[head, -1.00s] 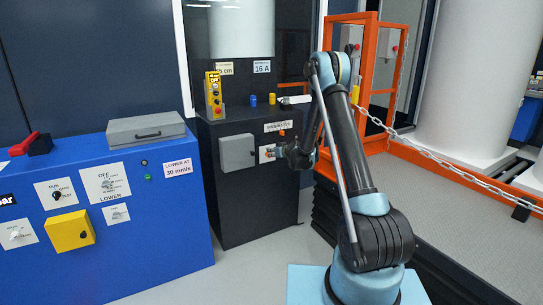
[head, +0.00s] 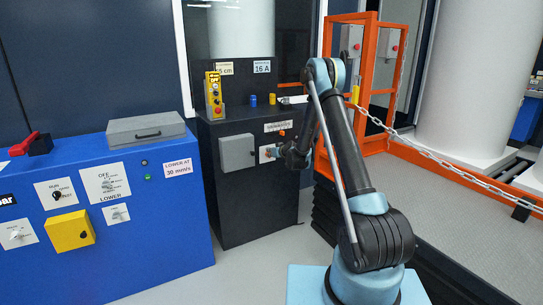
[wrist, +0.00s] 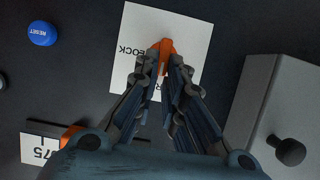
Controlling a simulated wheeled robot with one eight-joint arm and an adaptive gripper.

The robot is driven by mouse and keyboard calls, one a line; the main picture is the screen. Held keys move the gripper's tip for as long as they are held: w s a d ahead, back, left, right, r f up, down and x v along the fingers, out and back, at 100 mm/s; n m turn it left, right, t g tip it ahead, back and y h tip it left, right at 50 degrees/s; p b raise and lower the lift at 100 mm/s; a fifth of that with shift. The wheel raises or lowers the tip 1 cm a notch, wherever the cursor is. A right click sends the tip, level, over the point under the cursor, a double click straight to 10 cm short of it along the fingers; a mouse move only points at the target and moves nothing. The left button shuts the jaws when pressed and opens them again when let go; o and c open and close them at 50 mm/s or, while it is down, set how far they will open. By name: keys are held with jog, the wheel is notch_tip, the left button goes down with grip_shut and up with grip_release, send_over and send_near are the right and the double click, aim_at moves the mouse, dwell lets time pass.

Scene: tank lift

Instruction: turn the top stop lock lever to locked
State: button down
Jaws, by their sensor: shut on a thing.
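An orange lever (wrist: 166,46) stands on a white plate (wrist: 133,35) with partly hidden lettering in the wrist view. My gripper (wrist: 165,63) is shut on this lever, its two fingers pinching it from either side and covering part of the plate. In the head view, my gripper (head: 284,154) is at the front of the black cabinet (head: 250,205), against the small white plate (head: 266,154). The lever itself is too small and covered to make out there. The lever's exact setting cannot be read.
A grey box (head: 238,153) is left of the plate; it shows with a black knob (wrist: 287,150) in the wrist view. A blue reset button (wrist: 42,33) is nearby. A blue console (head: 160,240) stands left; an orange gate (head: 367,90) and chain (head: 440,160) are right.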

jog(key=shift+w+d, duration=0.1)
jog(key=shift+w+d+f+m+g+y, duration=0.35)
jog(key=shift+m+y, duration=0.9)
jog(key=shift+m, duration=1)
jog(key=shift+w+d+f+m+g+y, duration=0.15)
jog(key=shift+d+f+m+y, duration=0.4)
jog(key=shift+m+y, duration=1.2)
jog(key=shift+w+d+f+m+g+y, duration=0.1)
jog(key=shift+w+d+f+m+y, duration=0.5)
jog(key=shift+m, duration=2.1)
jog(key=shift+s+a+r, duration=0.1)
jog(key=shift+s+a, duration=0.15)
jog(key=shift+s, duration=0.05)
jog(key=c, duration=1.8)
grip_release()
jog(key=shift+o, duration=0.6)
jog(key=shift+a, duration=0.1)
